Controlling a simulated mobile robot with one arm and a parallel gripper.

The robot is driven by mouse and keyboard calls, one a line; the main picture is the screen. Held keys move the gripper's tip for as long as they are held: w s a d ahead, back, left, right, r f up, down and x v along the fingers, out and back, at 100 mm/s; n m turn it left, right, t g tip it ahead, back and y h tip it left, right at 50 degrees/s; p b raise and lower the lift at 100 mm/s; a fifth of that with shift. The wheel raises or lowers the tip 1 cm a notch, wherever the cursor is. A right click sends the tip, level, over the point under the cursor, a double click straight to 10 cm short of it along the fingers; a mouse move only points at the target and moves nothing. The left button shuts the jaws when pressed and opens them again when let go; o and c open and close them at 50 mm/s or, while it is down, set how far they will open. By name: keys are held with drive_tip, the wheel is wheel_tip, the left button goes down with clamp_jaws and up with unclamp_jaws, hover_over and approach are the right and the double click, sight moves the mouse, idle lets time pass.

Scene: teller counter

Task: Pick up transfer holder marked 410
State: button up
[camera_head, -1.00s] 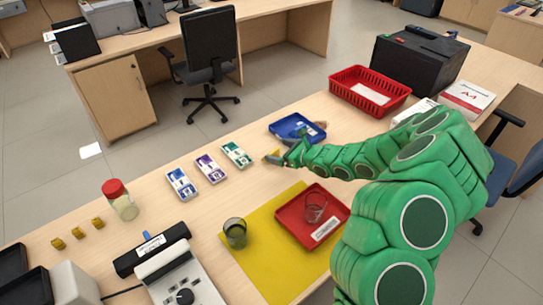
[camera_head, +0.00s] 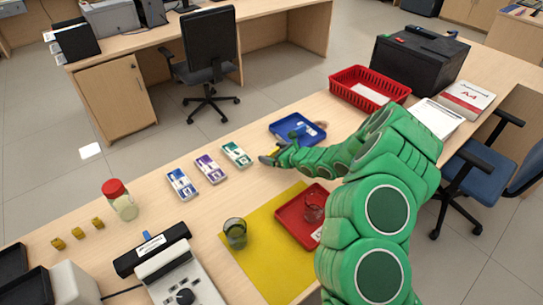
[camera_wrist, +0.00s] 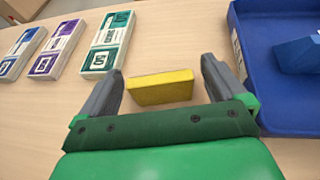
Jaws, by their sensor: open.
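The wrist view shows the blue (camera_wrist: 20,52), purple (camera_wrist: 60,48) and green (camera_wrist: 108,44) holders at upper left. Their numbers are too small to read, so I cannot tell which is 410. My gripper (camera_head: 270,157) is open, just right of the green holder. In the wrist view a yellow block (camera_wrist: 160,88) shows between the open fingers (camera_wrist: 160,72), apparently not gripped.
A blue tray (camera_head: 318,136) with a blue item stands just right of my gripper. A red tray (camera_head: 290,224) with a glass sits on a yellow mat (camera_head: 262,272), beside a dark cup (camera_head: 235,233). A red-lidded jar (camera_head: 123,203) is at left. A red basket (camera_head: 392,82) is behind.

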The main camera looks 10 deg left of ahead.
drive_tip(key=shift+x, duration=0.85)
drive_tip(key=shift+c, duration=0.5)
drive_tip(key=c, duration=1)
drive_tip(key=shift+o, duration=0.2)
drive_tip(key=shift+r, duration=0.15)
drive_tip(key=shift+r, duration=0.65)
drive_tip(key=s+d+r, duration=0.4)
drive_tip(key=s+r, duration=0.7)
drive_tip(key=s, duration=0.2)
drive_tip(key=shift+s+r, duration=0.2)
drive_tip(key=shift+r, duration=0.05)
